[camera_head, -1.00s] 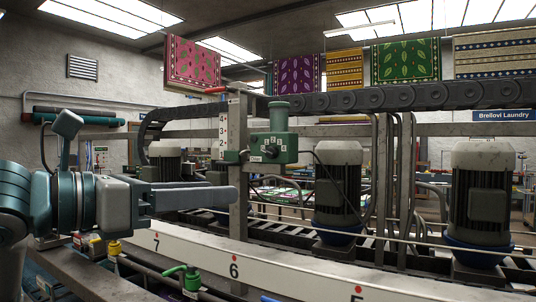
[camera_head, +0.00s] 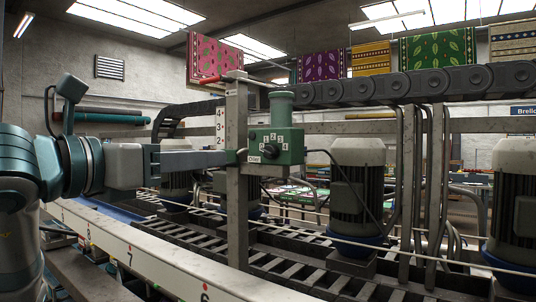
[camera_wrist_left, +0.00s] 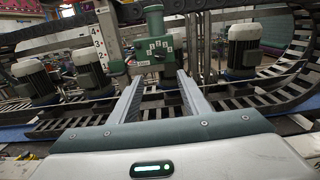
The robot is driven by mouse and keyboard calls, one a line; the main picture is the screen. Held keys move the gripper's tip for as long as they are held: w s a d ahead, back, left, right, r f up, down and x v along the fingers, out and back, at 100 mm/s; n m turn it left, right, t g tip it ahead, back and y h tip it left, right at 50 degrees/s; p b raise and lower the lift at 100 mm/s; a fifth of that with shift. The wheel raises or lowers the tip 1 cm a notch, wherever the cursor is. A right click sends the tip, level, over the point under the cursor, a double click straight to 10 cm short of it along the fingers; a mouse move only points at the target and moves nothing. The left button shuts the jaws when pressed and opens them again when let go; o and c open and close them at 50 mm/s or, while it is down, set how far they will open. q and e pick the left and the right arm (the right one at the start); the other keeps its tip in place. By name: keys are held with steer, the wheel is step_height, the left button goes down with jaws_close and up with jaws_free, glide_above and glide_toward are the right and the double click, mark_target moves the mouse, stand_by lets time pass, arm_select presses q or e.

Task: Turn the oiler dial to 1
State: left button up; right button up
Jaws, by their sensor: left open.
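The oiler is a green box (camera_head: 287,146) with a cylinder on top, mounted by a grey upright post. Its front carries a small dark dial (camera_head: 270,151) with white number plates around it and an "Oiler" label (camera_head: 253,159). I cannot tell which number the dial points to. My left gripper (camera_head: 229,158) reaches in from the left at about dial height, its tips appearing just left of the oiler. In the left wrist view the oiler (camera_wrist_left: 155,54) lies ahead, between and beyond the open, empty fingers (camera_wrist_left: 160,77). My right gripper is not in view.
The grey post (camera_head: 237,190) stands close by the fingertips. A white numbered rail (camera_head: 150,258) runs below my arm. Motors (camera_head: 357,190) stand behind on a slatted conveyor (camera_head: 300,270), and a dark chain (camera_head: 420,84) runs overhead. Rugs (camera_head: 432,62) hang at the back.

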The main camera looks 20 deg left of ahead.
arm_select(q)
steer(key=p, duration=0.8)
glide_toward(265, 154)
steer(key=x, duration=0.9)
steer(key=shift+r, duration=0.1)
steer(key=c, duration=1)
